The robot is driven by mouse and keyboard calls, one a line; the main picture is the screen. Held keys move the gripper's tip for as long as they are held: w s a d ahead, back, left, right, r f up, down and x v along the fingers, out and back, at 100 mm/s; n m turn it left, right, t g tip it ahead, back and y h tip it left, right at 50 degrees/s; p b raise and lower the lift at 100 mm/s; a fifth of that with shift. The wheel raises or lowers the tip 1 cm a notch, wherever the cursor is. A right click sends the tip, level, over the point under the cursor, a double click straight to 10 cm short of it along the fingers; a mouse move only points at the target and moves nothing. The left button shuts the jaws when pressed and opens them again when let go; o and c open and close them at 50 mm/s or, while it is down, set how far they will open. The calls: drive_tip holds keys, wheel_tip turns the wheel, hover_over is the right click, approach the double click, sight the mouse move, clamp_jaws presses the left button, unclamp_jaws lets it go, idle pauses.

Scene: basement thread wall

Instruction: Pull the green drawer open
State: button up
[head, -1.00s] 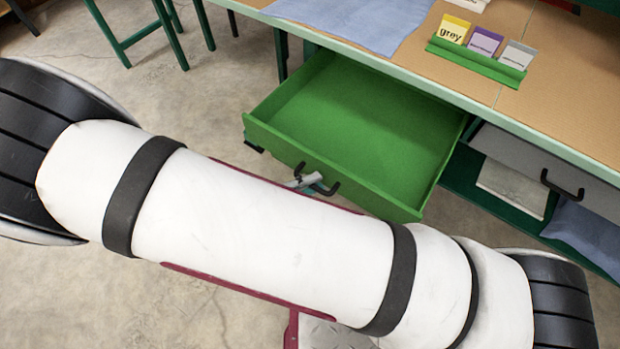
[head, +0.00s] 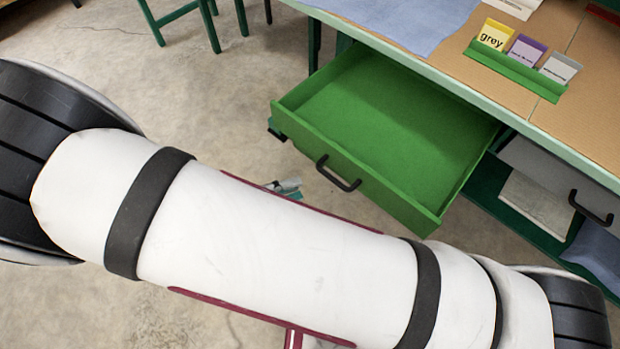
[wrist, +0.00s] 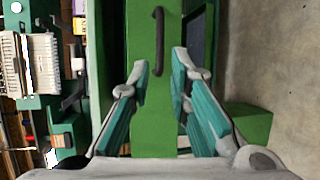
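The green drawer (head: 385,125) stands pulled well out from under the workbench in the head view, and its inside is empty. Its black handle (head: 338,174) is on the front panel and clear of my gripper. In the wrist view the drawer front (wrist: 151,110) lies ahead, with the handle (wrist: 158,42) upright in the picture, beyond the fingertips. My gripper (wrist: 161,72) is open and empty, its two teal fingers apart with a gap between them and the handle. In the head view my arm hides most of the gripper; only a small teal part shows below the drawer.
The workbench (head: 440,68) carries a blue cloth (head: 410,20) and a green card holder (head: 515,70) with cards. A grey drawer (head: 555,170) is shut at the right. A green stool (head: 180,15) stands at the back left. Concrete floor left of the drawer is clear.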

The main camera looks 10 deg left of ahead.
drive_tip(key=shift+v, duration=1.2)
drive_tip(key=w+d+r+m+g+y, duration=0.3)
drive_tip(key=d+r+m+g+y, duration=0.5)
drive_tip(key=d+r, duration=1.1)
drive_tip(key=s+d+r+y, duration=0.3)
drive_tip(key=s+d+r, duration=0.15)
drive_tip(key=s, duration=0.25)
drive_tip(key=s+d+r+y, duration=0.2)
drive_tip(key=s+d+r, duration=0.1)
drive_tip(key=s+d, duration=0.35)
wheel_tip(320, 180, up, 20)
drive_tip(key=t+p, duration=0.4)
drive_tip(key=p, duration=1.5)
drive_tip(key=shift+s+a+r+n+y, duration=0.2)
drive_tip(key=shift+a+n+y, duration=0.1)
drive_tip(key=shift+a+n, duration=0.1)
